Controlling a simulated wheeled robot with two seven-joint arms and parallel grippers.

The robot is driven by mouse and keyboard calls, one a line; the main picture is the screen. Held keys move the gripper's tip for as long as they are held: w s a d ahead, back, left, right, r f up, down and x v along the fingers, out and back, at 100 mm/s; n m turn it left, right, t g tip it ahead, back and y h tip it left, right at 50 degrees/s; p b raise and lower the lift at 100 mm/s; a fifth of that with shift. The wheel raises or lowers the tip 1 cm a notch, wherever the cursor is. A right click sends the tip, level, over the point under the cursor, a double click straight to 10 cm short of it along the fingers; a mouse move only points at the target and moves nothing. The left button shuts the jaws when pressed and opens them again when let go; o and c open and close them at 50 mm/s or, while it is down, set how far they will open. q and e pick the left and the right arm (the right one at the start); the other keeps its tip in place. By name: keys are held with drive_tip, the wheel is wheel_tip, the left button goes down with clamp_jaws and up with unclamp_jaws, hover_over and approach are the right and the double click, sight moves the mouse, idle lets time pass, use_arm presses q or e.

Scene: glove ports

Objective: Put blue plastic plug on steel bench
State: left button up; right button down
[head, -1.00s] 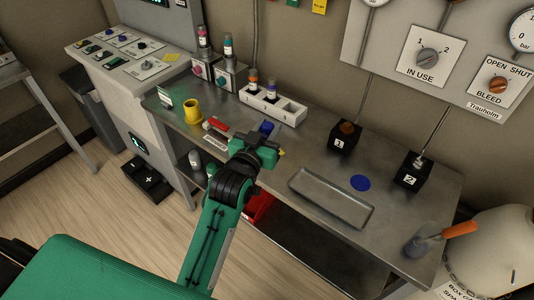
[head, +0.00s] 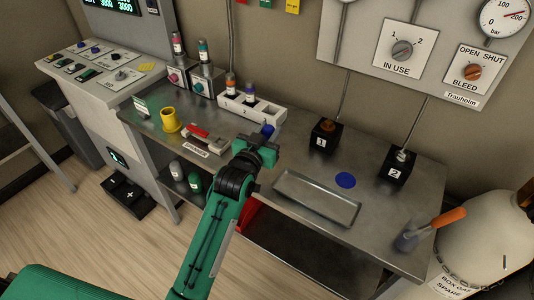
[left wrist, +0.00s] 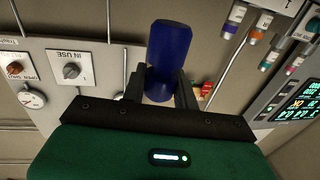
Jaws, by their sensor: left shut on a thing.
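The blue plastic plug (head: 268,130) is in my left gripper (head: 266,147), over the back middle of the steel bench (head: 260,181). In the left wrist view the plug (left wrist: 170,45) stands out as a dark blue cylinder between the two dark fingers of my left gripper (left wrist: 161,92), which is shut on it. The wall panel shows behind it there, and no bench surface shows under it. In the head view the gripper hides the plug's lower part. My right gripper is in neither view.
Black blocks 1 (head: 324,140) and 2 (head: 396,172) stand behind. A white rack (head: 262,118), red-handled item (head: 197,132) and yellow cup (head: 169,121) are left. An orange-handled tool (head: 432,228) is at right.

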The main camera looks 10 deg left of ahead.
use_arm(q)
wheel_tip(320, 180, down, 5)
drive_tip(key=shift+f, duration=0.1)
wheel_tip(320, 180, down, 3)
drive_tip(key=shift+f+p, duration=0.15)
drive_tip(key=shift+p, duration=0.2)
drive_tip(key=shift+f, duration=0.3)
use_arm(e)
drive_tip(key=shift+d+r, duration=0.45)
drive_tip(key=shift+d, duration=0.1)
use_arm(q)
drive_tip(key=shift+f, duration=0.15)
drive_tip(key=o, duration=1)
drive_tip(key=shift+c, duration=0.2)
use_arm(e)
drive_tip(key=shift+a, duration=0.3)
